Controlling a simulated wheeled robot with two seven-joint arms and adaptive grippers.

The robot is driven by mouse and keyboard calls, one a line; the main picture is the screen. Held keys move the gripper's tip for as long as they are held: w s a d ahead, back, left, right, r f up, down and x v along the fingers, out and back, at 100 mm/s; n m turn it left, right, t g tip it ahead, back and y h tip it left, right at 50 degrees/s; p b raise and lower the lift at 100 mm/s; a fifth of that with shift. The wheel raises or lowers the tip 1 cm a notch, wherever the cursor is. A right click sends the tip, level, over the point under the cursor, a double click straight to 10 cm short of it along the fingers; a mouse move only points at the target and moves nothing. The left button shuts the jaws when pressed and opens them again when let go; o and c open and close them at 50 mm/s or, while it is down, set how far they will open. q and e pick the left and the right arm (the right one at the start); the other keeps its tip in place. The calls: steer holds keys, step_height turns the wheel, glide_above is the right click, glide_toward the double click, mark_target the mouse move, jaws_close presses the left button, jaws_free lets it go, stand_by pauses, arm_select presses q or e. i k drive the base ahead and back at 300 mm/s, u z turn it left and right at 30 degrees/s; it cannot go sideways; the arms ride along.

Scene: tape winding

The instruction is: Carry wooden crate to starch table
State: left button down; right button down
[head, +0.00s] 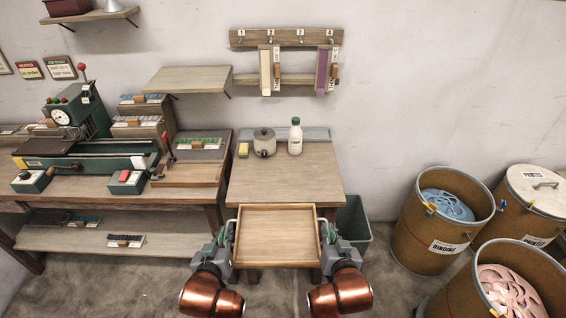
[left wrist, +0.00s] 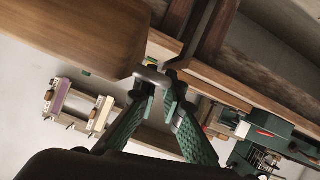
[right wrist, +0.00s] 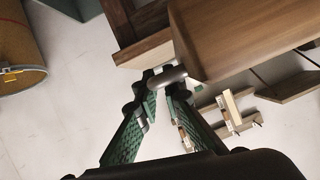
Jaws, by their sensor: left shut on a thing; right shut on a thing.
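The wooden crate (head: 277,235) is a shallow, open, empty tray, held level in the head view at the front edge of the small wooden table (head: 284,176). My left gripper (head: 231,224) is shut on the crate's left metal handle; the handle shows between its fingers in the left wrist view (left wrist: 172,82). My right gripper (head: 325,226) is shut on the right handle, also seen between the fingers in the right wrist view (right wrist: 166,80). The crate hides the table's front part. Whether the crate touches the table I cannot tell.
A pot (head: 264,143), a white bottle (head: 295,137) and a yellow sponge (head: 243,150) stand at the table's back. A green machine (head: 88,150) is on the bench at left. A bin (head: 354,222) stands right of the table. Drums (head: 437,222) stand at right. The table's middle is clear.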

mark_target(278, 180)
steer(key=i, duration=1)
steer(key=z, duration=0.05)
